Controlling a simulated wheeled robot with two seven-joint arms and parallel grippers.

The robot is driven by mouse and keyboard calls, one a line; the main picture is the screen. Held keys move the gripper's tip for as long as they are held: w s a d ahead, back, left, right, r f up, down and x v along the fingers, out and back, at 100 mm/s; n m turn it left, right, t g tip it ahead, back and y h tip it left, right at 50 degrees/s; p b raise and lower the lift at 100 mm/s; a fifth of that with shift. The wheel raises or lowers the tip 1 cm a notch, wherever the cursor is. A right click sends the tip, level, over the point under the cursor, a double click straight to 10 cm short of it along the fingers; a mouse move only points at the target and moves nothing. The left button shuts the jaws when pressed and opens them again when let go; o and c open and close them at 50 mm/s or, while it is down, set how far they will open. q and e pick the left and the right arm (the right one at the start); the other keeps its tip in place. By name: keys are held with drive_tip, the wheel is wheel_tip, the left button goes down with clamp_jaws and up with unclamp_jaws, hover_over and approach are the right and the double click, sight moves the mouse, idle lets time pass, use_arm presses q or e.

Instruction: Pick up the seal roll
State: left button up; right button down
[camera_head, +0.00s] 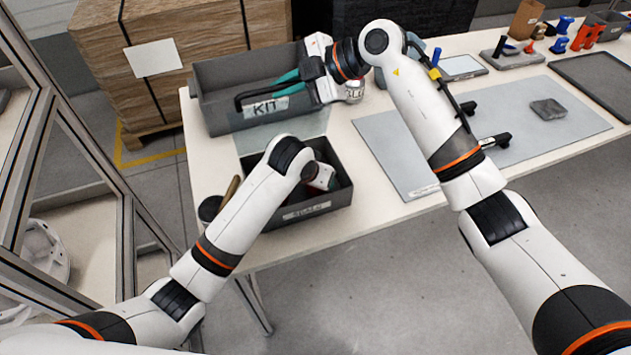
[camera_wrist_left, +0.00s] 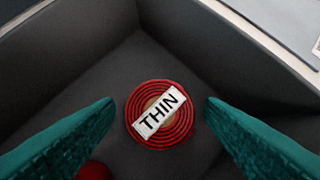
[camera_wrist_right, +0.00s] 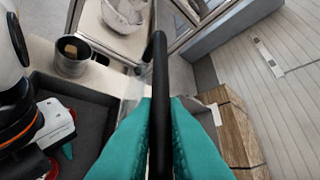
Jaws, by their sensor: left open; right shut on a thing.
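A red coiled seal roll (camera_wrist_left: 160,115) with a white THIN label lies on the floor of the dark small bin (camera_head: 318,208). My left gripper (camera_wrist_left: 160,102) is open above it, with one teal finger on each side and a gap to the roll. In the head view, the left hand is down in the bin; its fingers and the roll are hidden. My right gripper (camera_head: 284,84) is shut on a black bar-like strip (camera_head: 250,95) over the grey KIT bin (camera_head: 217,122). The strip (camera_wrist_right: 160,70) stands between the teal fingers in the right wrist view.
Part of another red object (camera_wrist_left: 95,170) shows at the lower edge of the left wrist view. A dark round cup (camera_head: 209,208) stands left of the small bin. A grey mat (camera_head: 400,150) with a dark block (camera_head: 548,109) lies to the right.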

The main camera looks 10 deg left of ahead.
use_arm(q)
drive_tip(key=shift+x, duration=0.95)
drive_tip(key=shift+c, duration=0.2)
